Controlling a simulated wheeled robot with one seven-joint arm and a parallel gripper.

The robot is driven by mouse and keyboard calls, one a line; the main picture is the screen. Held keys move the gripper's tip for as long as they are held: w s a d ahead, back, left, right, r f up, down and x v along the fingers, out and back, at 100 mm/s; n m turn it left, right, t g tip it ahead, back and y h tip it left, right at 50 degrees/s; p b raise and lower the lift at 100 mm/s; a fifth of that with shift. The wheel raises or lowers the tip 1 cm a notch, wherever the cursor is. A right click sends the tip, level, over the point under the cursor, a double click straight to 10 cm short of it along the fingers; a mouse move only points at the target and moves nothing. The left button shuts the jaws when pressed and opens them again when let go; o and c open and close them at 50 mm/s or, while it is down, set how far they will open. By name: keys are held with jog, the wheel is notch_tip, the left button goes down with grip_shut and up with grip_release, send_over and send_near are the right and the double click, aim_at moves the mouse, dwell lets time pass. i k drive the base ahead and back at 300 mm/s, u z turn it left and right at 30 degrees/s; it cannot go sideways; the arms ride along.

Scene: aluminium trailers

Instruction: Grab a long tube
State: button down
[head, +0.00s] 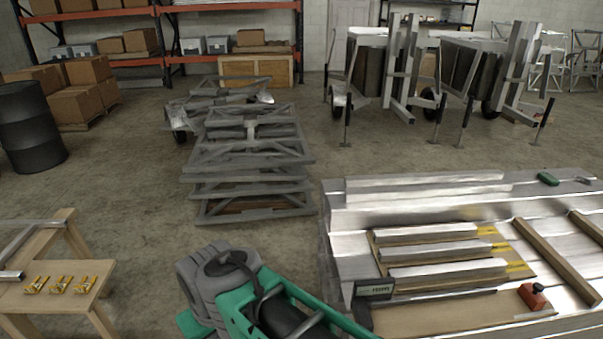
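Several long silver tubes lie side by side on a brown board on the metal-topped table (345,215) at the right. A near tube (447,272), a middle one (430,252) and a far one (425,233) have yellow marks by their right ends. A thinner dark rod (440,297) lies in front of them. Another metal tube (30,238) rests on the wooden stand (12,297) at the left. Part of my green and grey arm shows at the bottom middle, left of the table. I cannot make out my gripper's fingers.
A black clamp-like tool (374,290), a red block-like item (532,296) and wooden bars (556,260) lie on the table. Stacked grey frames (250,165) stand behind my arm. Yellow pieces (60,284) lie on the stand.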

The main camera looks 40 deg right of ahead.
aim_at(360, 195)
jog(key=i, duration=1.55)
jog(key=z, duration=1.4)
jog(key=i, duration=0.9)
jog(key=u, duration=0.9)
